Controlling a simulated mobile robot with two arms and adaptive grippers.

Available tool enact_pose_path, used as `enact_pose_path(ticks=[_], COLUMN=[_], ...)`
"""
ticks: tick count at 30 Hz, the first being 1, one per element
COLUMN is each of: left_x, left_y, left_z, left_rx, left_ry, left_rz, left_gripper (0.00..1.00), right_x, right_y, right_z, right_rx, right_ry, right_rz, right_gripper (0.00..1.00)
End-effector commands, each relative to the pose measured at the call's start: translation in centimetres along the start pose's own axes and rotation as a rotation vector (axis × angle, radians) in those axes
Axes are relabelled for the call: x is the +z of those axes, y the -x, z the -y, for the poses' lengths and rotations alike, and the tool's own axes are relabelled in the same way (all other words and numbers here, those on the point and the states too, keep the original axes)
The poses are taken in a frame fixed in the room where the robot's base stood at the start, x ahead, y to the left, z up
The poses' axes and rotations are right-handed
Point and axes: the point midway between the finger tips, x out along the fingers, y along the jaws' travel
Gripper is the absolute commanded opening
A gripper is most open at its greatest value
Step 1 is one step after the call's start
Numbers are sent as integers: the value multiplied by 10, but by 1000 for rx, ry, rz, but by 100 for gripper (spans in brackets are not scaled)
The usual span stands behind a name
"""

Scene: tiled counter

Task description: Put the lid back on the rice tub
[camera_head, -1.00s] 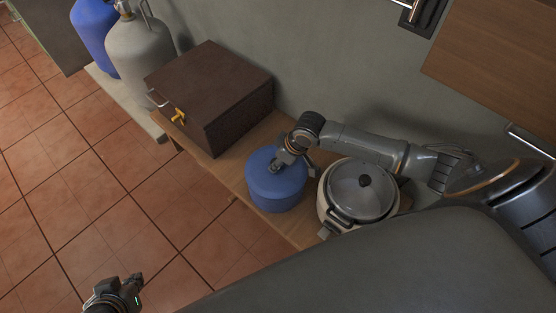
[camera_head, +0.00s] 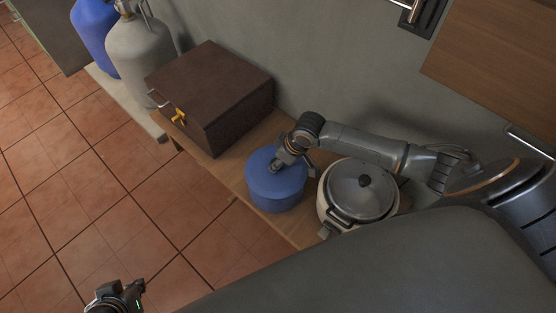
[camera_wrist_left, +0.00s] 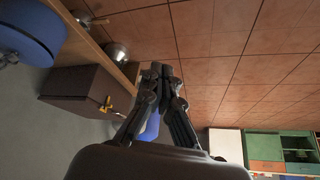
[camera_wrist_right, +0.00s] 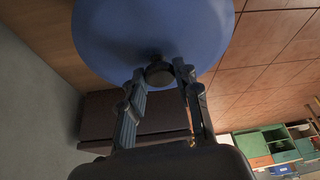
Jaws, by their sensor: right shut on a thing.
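The blue rice tub (camera_head: 276,202) stands on the wooden counter with its round blue lid (camera_head: 262,168) on top. The lid looks level and on the rim, but I cannot tell whether it is fully seated. My right gripper (camera_head: 281,164) is over the lid. In the right wrist view its fingers (camera_wrist_right: 160,74) are shut on the lid's dark knob (camera_wrist_right: 159,75), with the blue lid (camera_wrist_right: 150,30) filling the top. My left gripper (camera_head: 138,288) is low at the left, over the floor and away from the tub. Its fingertips (camera_wrist_left: 160,70) are together and empty.
A rice cooker (camera_head: 361,192) with a glass lid stands close to the tub's right. A dark brown box (camera_head: 215,95) with a yellow latch stands left of it. Gas cylinders (camera_head: 140,55) are farther left. The wall is behind; the tiled floor (camera_head: 140,215) is clear.

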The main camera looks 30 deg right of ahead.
Motion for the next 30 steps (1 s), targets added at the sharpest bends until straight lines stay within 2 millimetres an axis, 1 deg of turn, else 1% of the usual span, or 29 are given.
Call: enact_pose_path(ticks=[6, 30], left_x=[7, 19], left_y=[1, 5], left_z=[1, 2], left_rx=[-2, -5], left_ry=[3, 4], left_rz=[28, 92], left_gripper=[0, 0], right_x=[0, 0], right_y=[0, 0], right_z=[0, 0], right_rx=[0, 0], right_ry=[0, 0], right_rz=[-1, -1], right_gripper=[0, 0])
